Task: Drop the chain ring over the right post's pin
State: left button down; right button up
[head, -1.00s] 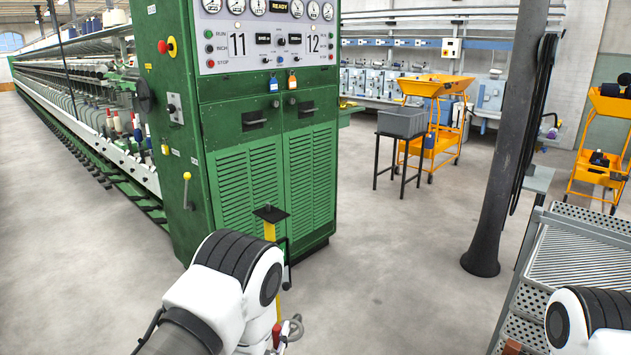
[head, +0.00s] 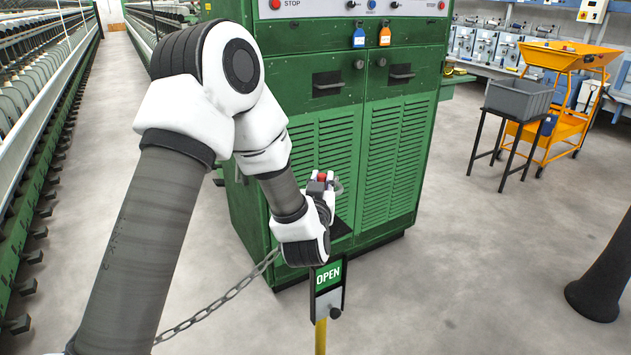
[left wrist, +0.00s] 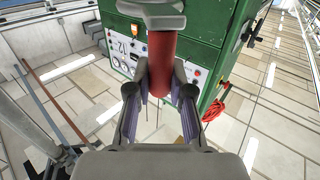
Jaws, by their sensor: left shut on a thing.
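My left gripper (head: 323,187) is shut on a red handle (head: 325,175), which fills the space between the fingers in the left wrist view (left wrist: 160,62). A grey metal piece (left wrist: 163,14) sits at the handle's far end, and a small grey loop (head: 338,187) shows beside it in the head view. A grey chain (head: 222,300) slopes from behind my left wrist down to the lower left. A yellow post (head: 320,338) with a green OPEN sign (head: 328,276) stands just below and in front of my wrist. Its pin is hidden. My right gripper is out of view.
A green machine cabinet (head: 335,150) stands close behind the gripper. Long spinning rows (head: 35,120) run along the left. A dark column (head: 600,275), a grey bin (head: 518,97) and an orange cart (head: 560,125) stand right. The floor between is clear.

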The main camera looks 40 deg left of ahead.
pick_arm(q)
notch_tip(320, 180, down, 8)
jog(key=a+b, duration=0.1)
jog(key=b, duration=0.6)
jog(key=shift+a, duration=0.25)
jog(key=shift+w+f+b, duration=0.1)
jog(key=shift+f+b, duration=0.2)
jog(key=shift+f, duration=0.25)
dwell(0.4)
jog(key=c, duration=1)
grip_release()
jog(key=shift+o, duration=0.2)
jog(key=shift+d, duration=0.1)
